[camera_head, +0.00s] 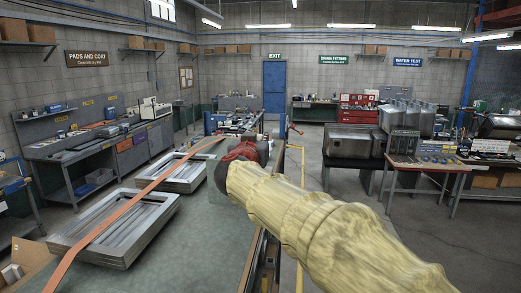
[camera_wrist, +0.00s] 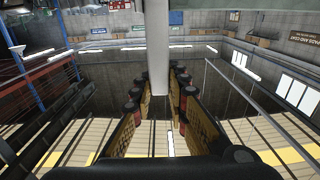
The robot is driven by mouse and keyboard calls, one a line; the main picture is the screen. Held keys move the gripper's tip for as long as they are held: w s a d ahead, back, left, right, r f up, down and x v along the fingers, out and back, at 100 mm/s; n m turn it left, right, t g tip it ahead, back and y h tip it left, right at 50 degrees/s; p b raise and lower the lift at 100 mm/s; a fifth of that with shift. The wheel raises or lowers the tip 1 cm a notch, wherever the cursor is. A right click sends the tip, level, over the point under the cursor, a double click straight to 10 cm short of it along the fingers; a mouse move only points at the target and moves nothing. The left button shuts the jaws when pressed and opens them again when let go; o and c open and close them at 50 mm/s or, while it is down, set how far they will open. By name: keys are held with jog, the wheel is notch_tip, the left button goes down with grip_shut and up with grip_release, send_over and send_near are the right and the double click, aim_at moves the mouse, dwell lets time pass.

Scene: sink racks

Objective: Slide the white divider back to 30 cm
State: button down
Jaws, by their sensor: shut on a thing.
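The white divider (camera_wrist: 158,45) shows in the wrist view as a pale upright bar coming down from the top edge. Its lower end sits between the two fingers of my gripper (camera_wrist: 157,88), which is shut on it. In the head view my gripper (camera_head: 243,152) is a red and dark shape at the end of my pale-sleeved arm, over the right side of the green bench. The divider cannot be made out there, and my arm hides what lies behind it. No scale or 30 cm mark is readable.
Two metal racks (camera_head: 125,226) lie on the green bench (camera_head: 190,262), with a long orange strip (camera_head: 120,208) running across them. A clear floor lane (camera_head: 312,165) with a yellow line lies right of the bench. A table with metal sinks (camera_head: 350,143) stands farther right.

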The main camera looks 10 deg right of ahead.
jog(key=b+v, duration=1.5)
jog(key=shift+s+f, duration=0.15)
jog(key=shift+f, duration=0.05)
jog(key=shift+a, duration=0.1)
jog(key=c, duration=2.2)
grip_release()
jog(key=shift+o, duration=1.2)
jog(key=shift+s+a+r, duration=0.1)
jog(key=shift+s+a, duration=0.05)
jog(key=shift+s, duration=0.1)
jog(key=shift+o, duration=1.2)
jog(key=shift+w, duration=0.15)
jog(key=v, duration=1.2)
jog(key=shift+r, duration=0.1)
